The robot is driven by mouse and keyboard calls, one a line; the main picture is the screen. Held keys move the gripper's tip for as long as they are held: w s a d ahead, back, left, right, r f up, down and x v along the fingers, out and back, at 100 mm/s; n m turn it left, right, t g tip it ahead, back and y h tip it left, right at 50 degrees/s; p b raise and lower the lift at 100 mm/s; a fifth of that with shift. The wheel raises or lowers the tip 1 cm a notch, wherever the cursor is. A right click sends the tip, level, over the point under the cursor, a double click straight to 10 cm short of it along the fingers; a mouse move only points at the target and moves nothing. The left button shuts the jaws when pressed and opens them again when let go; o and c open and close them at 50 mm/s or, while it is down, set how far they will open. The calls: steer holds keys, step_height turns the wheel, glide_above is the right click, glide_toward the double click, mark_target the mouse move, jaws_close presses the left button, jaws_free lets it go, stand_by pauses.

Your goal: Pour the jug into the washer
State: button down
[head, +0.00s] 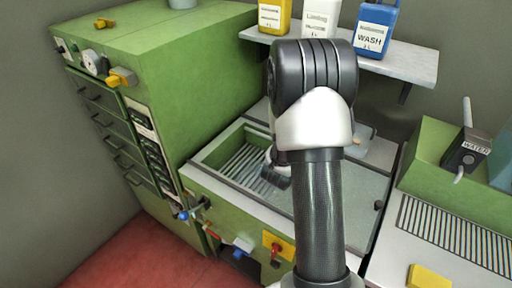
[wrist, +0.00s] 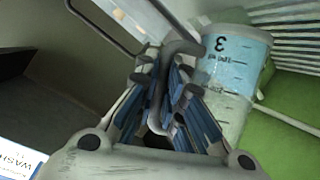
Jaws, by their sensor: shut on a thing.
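The jug (wrist: 235,75) is a clear, bluish vessel with dark marks and a "3", which reads upside down in the wrist view. My gripper (wrist: 160,90) is shut on its grey curved handle (wrist: 182,47), with blue-padded fingers either side. The jug's tilt and contents are hard to tell. In the head view my arm hides the jug and most of the gripper. The washer appears to be the green unit with an open basin and slatted rack (head: 246,165), behind and left of my arm. A slatted surface and green edge show beside the jug in the wrist view.
A shelf (head: 415,68) above the basin holds a yellow bottle (head: 273,17), a white bottle (head: 320,18) and a blue WASH bottle (head: 374,28). A tall green cabinet (head: 190,75) stands left. A drain grille (head: 455,230) and yellow block (head: 428,277) are at right.

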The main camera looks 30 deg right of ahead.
steer(key=shift+w+a+r+g+p, duration=0.1)
steer(key=shift+w+r+g+p, duration=0.2)
steer(key=shift+p, duration=0.1)
steer(key=r+p, duration=0.1)
steer(key=w+n+p, duration=0.1)
steer(key=p, duration=0.1)
steer(key=shift+w+a+r+h, duration=0.1)
steer(key=shift+a+r+h, duration=0.25)
steer(key=shift+r+h, duration=0.05)
steer(key=shift+w+a+r+n+g+h+p, duration=0.1)
steer(key=shift+w+a+n+g+h+p, duration=0.1)
steer(key=shift+w+n+g+p, duration=0.35)
steer(key=shift+w+a+r+n+g+h+p, duration=0.1)
steer(key=shift+w+a+n+g+h+p, duration=0.2)
steer(key=shift+n+p, duration=0.55)
steer(key=shift+d+p, duration=0.1)
steer(key=shift+p, duration=0.2)
steer(key=shift+w+g, duration=0.1)
steer(key=shift+g, duration=0.15)
steer(key=shift+w+a+r+n, duration=0.1)
steer(key=shift+w+a+n, duration=0.1)
steer(key=shift+n, duration=0.2)
steer(key=shift+w+a+n+g+h, duration=0.3)
steer(key=shift+w+n+g+h, duration=0.1)
steer(key=shift+w+n+h, duration=0.2)
